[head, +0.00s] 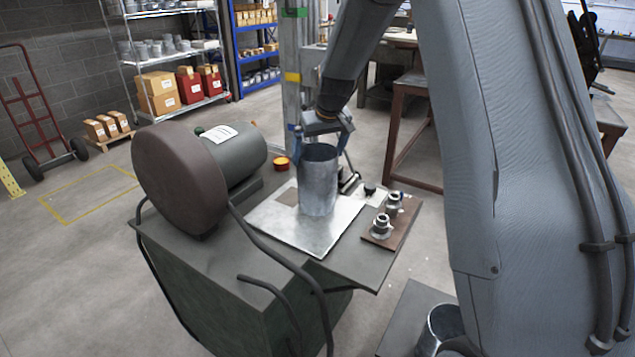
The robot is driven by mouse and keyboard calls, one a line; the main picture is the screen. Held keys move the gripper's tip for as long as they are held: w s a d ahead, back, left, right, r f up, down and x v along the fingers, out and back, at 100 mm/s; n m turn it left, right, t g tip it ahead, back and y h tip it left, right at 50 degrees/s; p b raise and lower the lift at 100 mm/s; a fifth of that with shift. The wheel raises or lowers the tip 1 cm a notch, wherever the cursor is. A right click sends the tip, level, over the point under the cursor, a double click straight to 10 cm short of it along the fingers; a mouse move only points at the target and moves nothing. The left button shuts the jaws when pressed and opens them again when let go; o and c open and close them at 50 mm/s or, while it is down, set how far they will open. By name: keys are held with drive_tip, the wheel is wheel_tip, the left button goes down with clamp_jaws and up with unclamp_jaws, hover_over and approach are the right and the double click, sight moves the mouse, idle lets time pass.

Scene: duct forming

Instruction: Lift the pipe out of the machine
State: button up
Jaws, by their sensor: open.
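The pipe (319,182) is a grey metal cylinder standing upright on a light metal plate (300,236) on top of the machine (230,265). The machine is dark green with a large brown round cover and a motor (237,151). My gripper (321,146) points down at the pipe's top rim. Its blue-tipped fingers are spread, one on each side of the pipe's upper end. I cannot tell whether they touch it. The pipe's lower end meets the plate.
Metal fittings (381,226) stand on a brown board right of the pipe. Dark curved bars (285,260) run along the machine's front. Another metal cylinder (443,325) stands at the lower right. A brown-framed table (407,125) is behind. Open floor lies to the left.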

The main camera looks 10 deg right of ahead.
sight(317, 159)
drive_tip(key=shift+p+x, duration=0.5)
drive_tip(key=shift+x, duration=1.3)
drive_tip(key=c, duration=1.5)
